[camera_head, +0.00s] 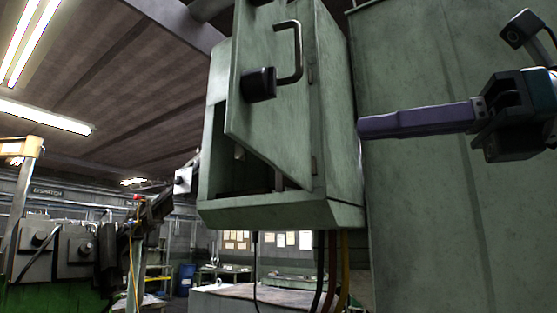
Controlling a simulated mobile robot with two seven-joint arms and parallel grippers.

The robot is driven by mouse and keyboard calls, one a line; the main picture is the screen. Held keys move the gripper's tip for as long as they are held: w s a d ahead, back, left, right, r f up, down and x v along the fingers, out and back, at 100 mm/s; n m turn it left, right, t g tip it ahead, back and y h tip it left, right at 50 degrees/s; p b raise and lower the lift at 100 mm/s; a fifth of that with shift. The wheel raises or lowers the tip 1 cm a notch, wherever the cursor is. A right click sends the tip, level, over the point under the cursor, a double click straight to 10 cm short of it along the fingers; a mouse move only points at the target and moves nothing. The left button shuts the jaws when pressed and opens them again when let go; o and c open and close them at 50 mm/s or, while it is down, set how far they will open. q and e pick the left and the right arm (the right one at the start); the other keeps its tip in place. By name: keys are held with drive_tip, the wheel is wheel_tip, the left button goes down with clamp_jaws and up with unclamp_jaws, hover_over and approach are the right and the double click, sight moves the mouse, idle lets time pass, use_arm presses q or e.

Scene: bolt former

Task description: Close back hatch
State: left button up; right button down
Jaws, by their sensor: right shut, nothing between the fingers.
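The hatch (262,112) is a green metal door on a green box cabinet (338,130) mounted high in the centre. It has a dark bar handle (298,52) and a black latch block (259,84). Hinges show along its right side. The hatch stands ajar, with its left edge swung out and the dark inside visible at the lower left. My right gripper (368,126) comes in from the right with long purple fingers pointing left. It is shut and empty, right of the cabinet's side wall; whether it touches the wall is unclear. My left gripper is not in view.
A large green panel (425,230) fills the right side behind my right gripper. Cables (331,270) hang beneath the cabinet. Grey machinery (65,248) stands at the lower left. Open air lies to the left of the hatch.

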sight(255, 142)
drive_tip(key=p+x, duration=0.3)
drive_tip(key=x, duration=0.1)
drive_tip(key=p+x, duration=0.3)
drive_tip(key=x, duration=0.2)
drive_tip(key=shift+a+r, duration=0.2)
drive_tip(key=shift+a, duration=0.1)
drive_tip(key=shift+w+a+f, duration=0.15)
drive_tip(key=shift+w+a, duration=0.05)
drive_tip(key=shift+a, duration=0.2)
drive_tip(key=shift+a, duration=0.1)
